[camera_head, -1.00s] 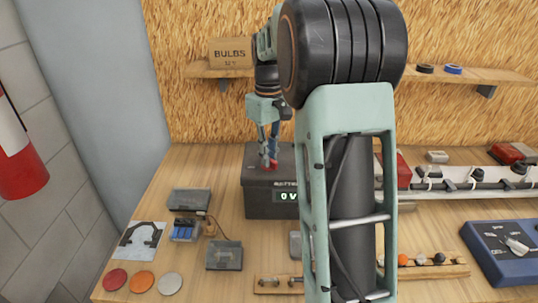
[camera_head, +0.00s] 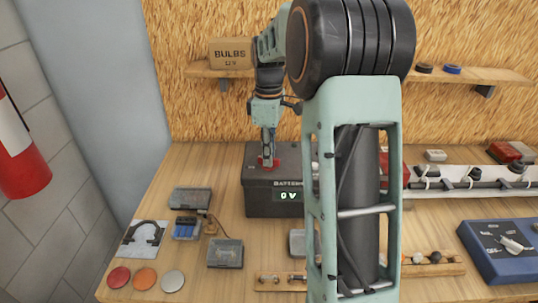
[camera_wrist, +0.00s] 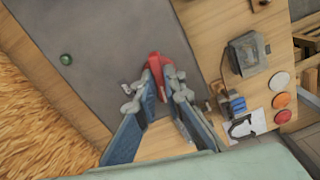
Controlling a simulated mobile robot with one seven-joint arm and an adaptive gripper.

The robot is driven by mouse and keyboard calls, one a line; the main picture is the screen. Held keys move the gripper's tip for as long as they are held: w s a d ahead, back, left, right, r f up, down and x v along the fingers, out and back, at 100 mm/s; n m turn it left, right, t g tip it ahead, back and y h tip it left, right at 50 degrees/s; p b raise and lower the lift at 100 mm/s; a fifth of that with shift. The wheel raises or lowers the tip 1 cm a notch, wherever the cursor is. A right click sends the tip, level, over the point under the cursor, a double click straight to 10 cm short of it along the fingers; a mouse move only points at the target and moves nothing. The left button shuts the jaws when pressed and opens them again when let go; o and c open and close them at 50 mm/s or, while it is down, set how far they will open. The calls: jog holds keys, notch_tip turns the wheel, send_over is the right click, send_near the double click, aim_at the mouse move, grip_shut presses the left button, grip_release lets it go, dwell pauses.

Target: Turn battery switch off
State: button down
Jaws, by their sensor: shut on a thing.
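The dark battery box (camera_head: 258,205) stands on the bench, left of my arm in the head view. A lit display (camera_head: 288,196) on its front appears to read "0 V". The red battery switch (camera_head: 266,162) is on the box top; its handle also shows in the wrist view (camera_wrist: 157,66). My gripper (camera_head: 267,155) points down over the switch. In the wrist view its fingers (camera_wrist: 158,80) are shut on the red handle, one on either side. The fingers partly hide the handle and its base.
A green round spot (camera_wrist: 66,59) shows on the box top. Small electrical parts (camera_head: 186,228) and coloured discs (camera_head: 145,278) lie to the left. A wiring rail (camera_head: 470,186) and blue panel (camera_head: 497,250) are at right. A shelf (camera_head: 205,73) runs along the back wall.

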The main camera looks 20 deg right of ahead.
dwell(0.3)
jog(key=shift+r+n+p, duration=0.1)
jog(key=shift+n+p, duration=0.35)
jog(key=shift+n, duration=1.05)
jog(key=c, duration=1.9)
grip_release()
jog(key=shift+c, duration=0.2)
jog(key=shift+r+p, duration=2.7)
jog(key=shift+r, duration=0.25)
